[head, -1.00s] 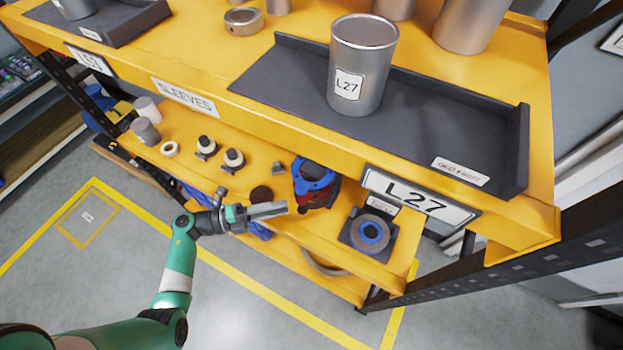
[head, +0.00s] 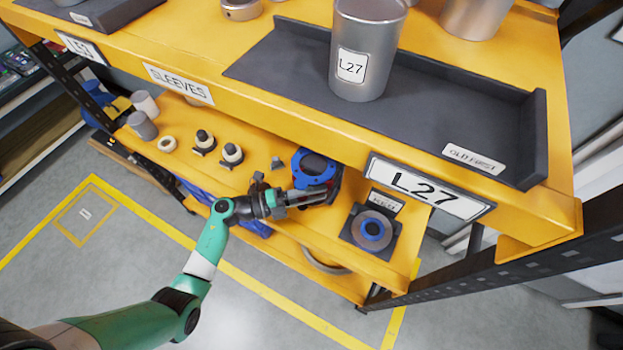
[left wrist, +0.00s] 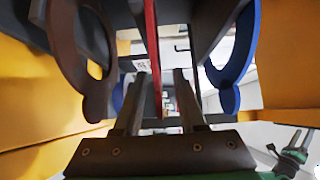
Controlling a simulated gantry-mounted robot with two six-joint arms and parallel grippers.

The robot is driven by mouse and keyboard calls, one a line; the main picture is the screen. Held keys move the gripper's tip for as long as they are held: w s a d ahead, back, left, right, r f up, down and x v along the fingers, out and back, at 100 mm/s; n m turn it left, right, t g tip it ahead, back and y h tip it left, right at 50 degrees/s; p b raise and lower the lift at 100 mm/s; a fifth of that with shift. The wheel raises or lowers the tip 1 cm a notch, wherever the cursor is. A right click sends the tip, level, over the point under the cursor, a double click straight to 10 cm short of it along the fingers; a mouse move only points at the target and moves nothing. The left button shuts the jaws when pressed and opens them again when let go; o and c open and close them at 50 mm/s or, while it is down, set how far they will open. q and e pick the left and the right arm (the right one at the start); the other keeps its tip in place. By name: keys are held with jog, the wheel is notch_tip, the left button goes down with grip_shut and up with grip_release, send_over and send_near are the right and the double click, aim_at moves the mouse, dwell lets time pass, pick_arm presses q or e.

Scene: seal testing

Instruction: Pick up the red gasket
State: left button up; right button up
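The red gasket shows edge-on in the left wrist view as a thin upright red strip (left wrist: 152,45) in line with the gap between my fingers. A blue ring-shaped flange (head: 303,157) stands on the lower shelf in the head view, and its blue ring (left wrist: 238,55) is right of the strip in the left wrist view. A brown ring (left wrist: 70,50) is on the left. My left gripper (head: 325,192) is at the flange assembly, fingers apart (left wrist: 160,85); I cannot tell whether they touch the gasket. A distant green and dark arm end, apparently my right gripper (left wrist: 293,150), is small at lower right.
The upper yellow shelf overhangs the lower one (head: 245,178) and carries a dark tray (head: 440,120) with a metal cylinder (head: 365,50). Right of the flange is a dark block with a blue-centred ring (head: 373,230). Small dark-and-white parts (head: 231,154) stand to the left.

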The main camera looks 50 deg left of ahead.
pick_arm(q)
grip_shut()
dwell(0.3)
